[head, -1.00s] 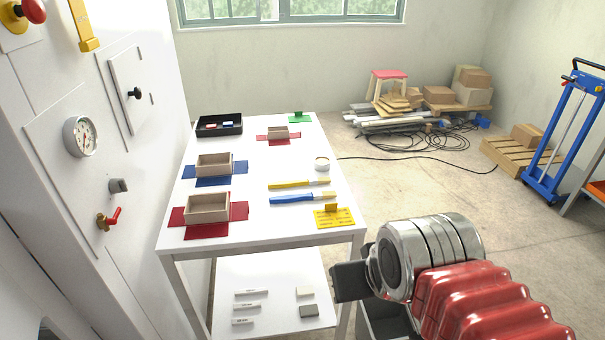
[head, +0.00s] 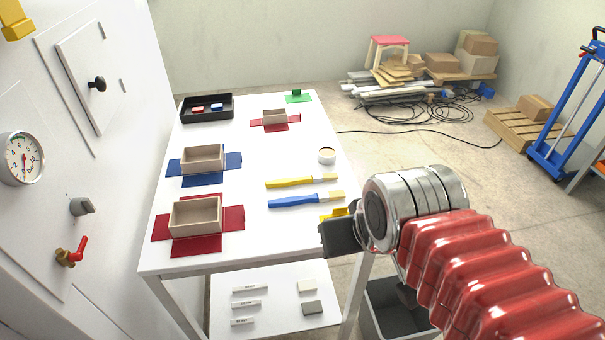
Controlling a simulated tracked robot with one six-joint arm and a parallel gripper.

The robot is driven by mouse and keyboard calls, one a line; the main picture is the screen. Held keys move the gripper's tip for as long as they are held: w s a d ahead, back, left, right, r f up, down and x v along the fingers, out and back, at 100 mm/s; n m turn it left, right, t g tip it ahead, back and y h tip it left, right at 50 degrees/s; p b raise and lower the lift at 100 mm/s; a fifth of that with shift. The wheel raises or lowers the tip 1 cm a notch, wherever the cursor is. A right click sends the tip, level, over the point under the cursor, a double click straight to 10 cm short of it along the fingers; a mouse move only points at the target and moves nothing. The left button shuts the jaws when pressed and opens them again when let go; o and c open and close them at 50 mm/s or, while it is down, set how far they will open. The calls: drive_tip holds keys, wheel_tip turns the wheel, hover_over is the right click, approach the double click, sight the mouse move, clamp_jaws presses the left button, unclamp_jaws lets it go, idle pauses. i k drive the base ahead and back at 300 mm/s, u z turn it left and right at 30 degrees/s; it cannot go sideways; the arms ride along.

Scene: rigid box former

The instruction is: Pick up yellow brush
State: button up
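The yellow brush (head: 300,181) lies flat on the white table, its handle to the left and its pale bristles to the right. A blue brush (head: 305,199) lies just in front of it, roughly parallel and apart from it. My gripper (head: 338,236) is at the table's front right corner, in front of and to the right of the yellow brush, not touching it. The gripper's dark body is seen from the side, and its fingers cannot be made out. It partly covers a yellow card or plate (head: 333,213).
Open boxes on red and blue sheets (head: 178,227) stand on the left of the white table (head: 258,238). A round tub (head: 326,156) stands behind the brush's bristle end. A black tray (head: 207,108) is at the back. A grey bin (head: 400,317) stands below my arm.

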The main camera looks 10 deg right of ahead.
sight(319, 178)
drive_tip(key=z, duration=0.05)
drive_tip(key=k, duration=0.5)
drive_tip(key=u, duration=0.65)
drive_tip(key=i, duration=0.85)
drive_tip(key=u, duration=0.2)
